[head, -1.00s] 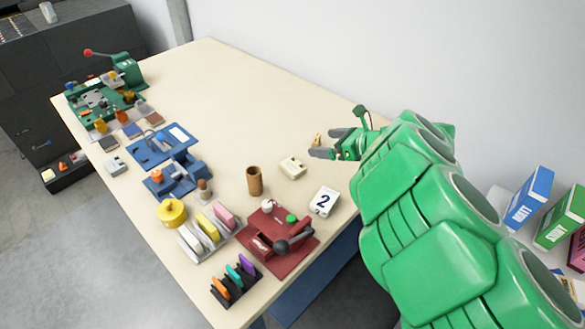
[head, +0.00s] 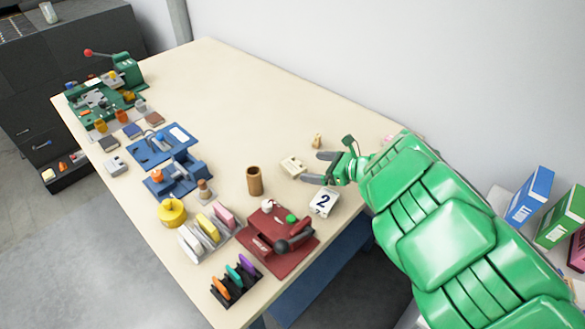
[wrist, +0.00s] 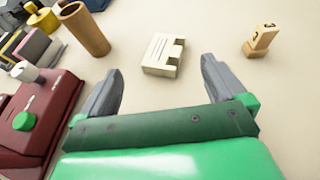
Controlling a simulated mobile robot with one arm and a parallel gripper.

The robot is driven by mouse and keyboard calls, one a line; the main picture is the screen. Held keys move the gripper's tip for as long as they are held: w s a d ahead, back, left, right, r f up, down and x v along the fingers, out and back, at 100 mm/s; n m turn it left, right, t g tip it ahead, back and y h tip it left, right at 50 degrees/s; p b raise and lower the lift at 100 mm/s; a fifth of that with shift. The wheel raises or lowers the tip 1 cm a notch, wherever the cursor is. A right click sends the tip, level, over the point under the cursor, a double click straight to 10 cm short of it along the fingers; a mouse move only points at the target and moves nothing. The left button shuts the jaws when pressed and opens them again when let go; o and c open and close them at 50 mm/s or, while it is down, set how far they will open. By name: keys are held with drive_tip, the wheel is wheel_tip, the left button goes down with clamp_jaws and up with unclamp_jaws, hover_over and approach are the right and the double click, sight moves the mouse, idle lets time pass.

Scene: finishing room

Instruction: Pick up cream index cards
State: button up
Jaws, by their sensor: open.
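The cream index cards (head: 292,167) look like a small cream block on the table, right of a brown cup. In the wrist view they (wrist: 160,57) lie flat, with lines on top and a notch at the right side. My gripper (head: 314,167) is open and empty, its two grey fingers pointing at the cards from the right. In the wrist view the cards lie just beyond the fingertips, roughly centred between them, and appear apart from both fingers. Nothing hides the cards in the wrist view.
A brown cup (head: 254,181) stands left of the cards. A small wooden stamp (head: 316,141) stands behind. A dark red device (head: 265,241) is nearer. The table's far middle is clear.

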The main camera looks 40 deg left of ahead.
sight(293, 166)
drive_tip(key=shift+f+x, duration=0.15)
drive_tip(key=shift+x, duration=1.8)
drive_tip(key=shift+f+x, duration=0.2)
drive_tip(key=shift+x, duration=1.75)
drive_tip(key=shift+d, duration=0.1)
drive_tip(key=c, duration=1.1)
drive_tip(key=shift+o, duration=0.2)
drive_tip(key=shift+r, duration=0.1)
